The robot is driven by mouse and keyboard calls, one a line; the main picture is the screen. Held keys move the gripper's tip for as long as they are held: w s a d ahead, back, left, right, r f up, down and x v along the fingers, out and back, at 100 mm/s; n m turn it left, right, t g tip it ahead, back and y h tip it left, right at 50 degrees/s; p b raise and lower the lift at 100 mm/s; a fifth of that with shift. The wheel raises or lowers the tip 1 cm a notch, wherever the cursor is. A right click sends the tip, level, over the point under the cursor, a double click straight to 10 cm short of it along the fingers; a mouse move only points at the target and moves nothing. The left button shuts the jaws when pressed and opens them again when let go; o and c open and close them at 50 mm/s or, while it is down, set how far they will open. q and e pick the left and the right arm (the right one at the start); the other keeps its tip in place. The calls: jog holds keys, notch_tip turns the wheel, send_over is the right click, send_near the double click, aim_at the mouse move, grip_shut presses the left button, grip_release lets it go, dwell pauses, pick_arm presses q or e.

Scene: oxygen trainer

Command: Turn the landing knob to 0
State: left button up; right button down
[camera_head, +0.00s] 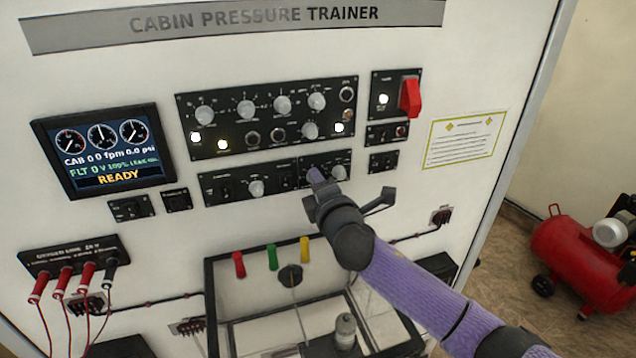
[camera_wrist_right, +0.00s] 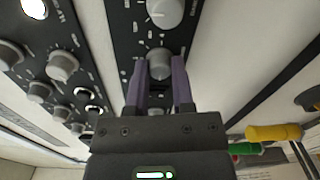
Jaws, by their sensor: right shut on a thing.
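My right gripper (camera_head: 316,176) is at the lower black control panel (camera_head: 228,192), its arm coming in from the lower right. In the right wrist view, its two purple fingers (camera_wrist_right: 160,80) are shut on a grey round knob (camera_wrist_right: 160,64), one finger on each side. My left gripper is not in view.
The upper panel (camera_head: 266,116) with several knobs and lit lamps lies just above. A screen (camera_head: 103,150) at the left reads READY. A red guarded switch (camera_head: 410,97) is at the upper right. An open box with red, green and yellow handles (camera_head: 304,249) sits below.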

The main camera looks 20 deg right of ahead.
jog(key=shift+f, duration=0.1)
jog(key=shift+c, duration=2.4)
grip_release()
jog(key=s+b, duration=0.2)
jog(key=s, duration=0.8)
jog(key=shift+d+r, duration=0.15)
jog(key=shift+r, duration=0.1)
